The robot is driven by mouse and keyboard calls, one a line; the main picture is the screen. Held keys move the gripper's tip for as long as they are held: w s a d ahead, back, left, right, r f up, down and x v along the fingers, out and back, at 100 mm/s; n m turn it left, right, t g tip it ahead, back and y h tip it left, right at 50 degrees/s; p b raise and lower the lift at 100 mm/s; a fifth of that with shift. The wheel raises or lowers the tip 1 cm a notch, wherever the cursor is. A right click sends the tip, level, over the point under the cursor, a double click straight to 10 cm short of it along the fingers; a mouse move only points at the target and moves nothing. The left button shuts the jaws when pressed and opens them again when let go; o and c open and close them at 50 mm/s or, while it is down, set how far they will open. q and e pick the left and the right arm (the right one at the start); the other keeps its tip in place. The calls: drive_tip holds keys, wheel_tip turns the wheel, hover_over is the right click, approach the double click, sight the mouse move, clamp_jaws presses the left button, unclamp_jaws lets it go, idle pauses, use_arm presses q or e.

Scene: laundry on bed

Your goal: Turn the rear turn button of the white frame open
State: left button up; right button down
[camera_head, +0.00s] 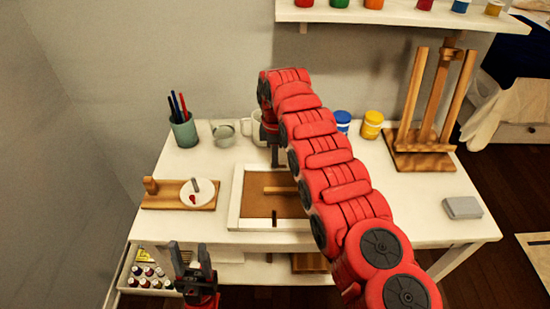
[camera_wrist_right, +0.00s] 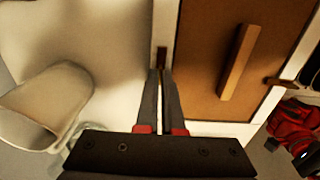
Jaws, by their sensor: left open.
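The white frame (camera_head: 238,200) lies on the table with its brown backing up and a wooden bar (camera_head: 282,190) across it. The rear turn button (camera_wrist_right: 162,57) shows in the right wrist view as a small dark piece lying along the rear rail. The front turn button (camera_head: 275,217) lies across the front rail. My right gripper (camera_wrist_right: 160,72) points down at the rear button, its fingertips close together at the button's end; whether they clasp it is unclear. My right arm partly covers the frame in the head view. My left gripper (camera_head: 188,252) is open and empty before the table's front edge.
A wooden board (camera_head: 160,194) with a white dish (camera_head: 198,192) lies left of the frame. Behind stand a pen cup (camera_head: 184,130), a mug (camera_head: 256,128) and paint jars (camera_head: 372,124). An easel (camera_head: 420,150) and grey block (camera_head: 462,207) stand right.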

idle(0.5)
drive_tip(key=c, duration=1)
unclamp_jaws()
drive_tip(key=shift+c, duration=0.2)
drive_tip(key=shift+r, duration=0.1)
drive_tip(key=shift+r, duration=0.25)
wheel_tip(320, 180, up, 17)
drive_tip(key=p, duration=1.5)
drive_tip(key=shift+f, duration=0.15)
drive_tip(key=shift+s, duration=0.1)
